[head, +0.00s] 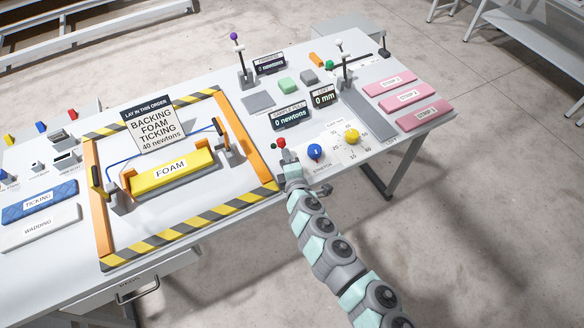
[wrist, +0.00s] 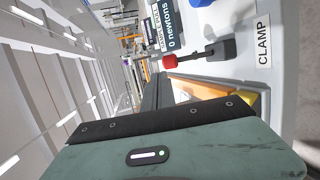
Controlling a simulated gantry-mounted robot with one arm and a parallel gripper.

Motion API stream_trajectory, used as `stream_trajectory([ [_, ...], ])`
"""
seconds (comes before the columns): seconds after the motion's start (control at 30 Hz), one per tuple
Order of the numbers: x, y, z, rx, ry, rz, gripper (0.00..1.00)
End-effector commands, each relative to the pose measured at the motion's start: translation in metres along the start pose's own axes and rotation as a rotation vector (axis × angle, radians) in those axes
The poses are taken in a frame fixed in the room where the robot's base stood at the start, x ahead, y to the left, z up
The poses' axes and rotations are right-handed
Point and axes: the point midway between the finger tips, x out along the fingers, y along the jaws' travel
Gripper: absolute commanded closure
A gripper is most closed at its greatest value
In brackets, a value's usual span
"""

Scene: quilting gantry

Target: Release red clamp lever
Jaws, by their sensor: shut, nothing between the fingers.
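The red knob of the clamp lever (head: 281,141) shows in the head view at the right front corner of the striped frame, just beyond the end of my arm. In the wrist view the red knob (wrist: 170,61) sits on a dark rod that runs to a grey base beside a CLAMP label (wrist: 263,43). My gripper (head: 287,157) is shut and empty, close to the lever. In the wrist view its dark fingers (wrist: 158,92) point toward the knob and appear apart from it. In the head view my wrist hides the lever's base.
A blue knob (head: 315,151) and a yellow knob (head: 352,137) stand just right of my gripper. A display reading 0 newtons (head: 291,118) stands behind. The striped frame (head: 238,202) holds a yellow FOAM block (head: 172,171) at left. Open floor lies in front of the table.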

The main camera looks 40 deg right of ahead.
Motion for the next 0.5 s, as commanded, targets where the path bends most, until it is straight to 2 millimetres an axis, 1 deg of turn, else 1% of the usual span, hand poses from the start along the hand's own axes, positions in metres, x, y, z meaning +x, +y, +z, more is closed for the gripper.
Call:
stream_trajectory([
  [0.03,-0.008,-0.001,0.001,-0.003,-0.001,-0.002,1.0],
  [0.3,-0.046,0.009,0.002,-0.003,-0.002,-0.002,1.0],
  [0.5,-0.067,0.014,0.002,-0.001,-0.003,0.0,1.0],
])
